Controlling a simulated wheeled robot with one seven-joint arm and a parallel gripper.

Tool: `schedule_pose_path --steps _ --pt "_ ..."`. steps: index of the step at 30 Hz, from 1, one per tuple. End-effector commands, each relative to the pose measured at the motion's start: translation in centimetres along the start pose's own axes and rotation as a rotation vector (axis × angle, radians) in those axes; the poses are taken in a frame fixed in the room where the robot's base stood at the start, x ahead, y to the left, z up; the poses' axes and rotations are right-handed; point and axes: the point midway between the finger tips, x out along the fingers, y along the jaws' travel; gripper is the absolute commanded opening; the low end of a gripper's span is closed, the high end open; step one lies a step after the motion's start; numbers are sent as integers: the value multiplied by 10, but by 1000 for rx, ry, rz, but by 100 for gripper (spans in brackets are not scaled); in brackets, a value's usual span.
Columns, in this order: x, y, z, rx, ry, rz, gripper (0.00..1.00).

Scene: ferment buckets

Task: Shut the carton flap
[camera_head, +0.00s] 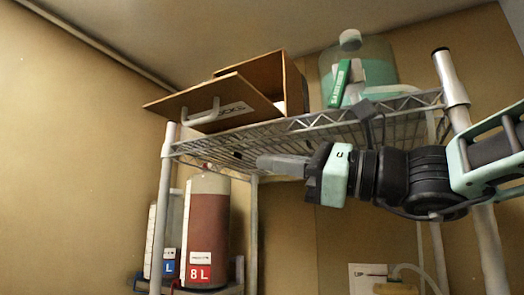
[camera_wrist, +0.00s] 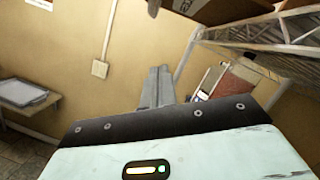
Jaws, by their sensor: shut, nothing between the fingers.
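The brown carton (camera_head: 295,85) stands on the top wire shelf in the head view. Its flap (camera_head: 222,104) hangs open toward the left, sticking out past the shelf edge, with a pale handle (camera_head: 203,113) and dark lettering on it. My gripper (camera_head: 262,162) is shut and empty. It is below the shelf's front edge and lower right of the flap, apart from it. In the wrist view my gripper's fingers (camera_wrist: 157,88) are together, and a brown piece with a handle shows at the top edge, probably the flap (camera_wrist: 190,8).
A green-tinted jug (camera_head: 372,70) and a green-and-white box (camera_head: 340,83) stand right of the carton on the wire shelf (camera_head: 330,122). Fermenting vessels (camera_head: 207,220) stand on a lower shelf. A metal post (camera_head: 165,200) rises at the left. Space left of the rack looks free.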

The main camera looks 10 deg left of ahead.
Motion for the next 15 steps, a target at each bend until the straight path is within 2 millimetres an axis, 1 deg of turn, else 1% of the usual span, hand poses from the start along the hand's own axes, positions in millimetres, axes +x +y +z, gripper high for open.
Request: schedule_pose_path --steps 4,12,14,15 --pt "28 -2 4 2 1 5 0" --pt "85 -2 4 3 2 6 0" --pt "96 -2 4 2 2 5 0" --pt "94 -2 14 -2 1 3 0"
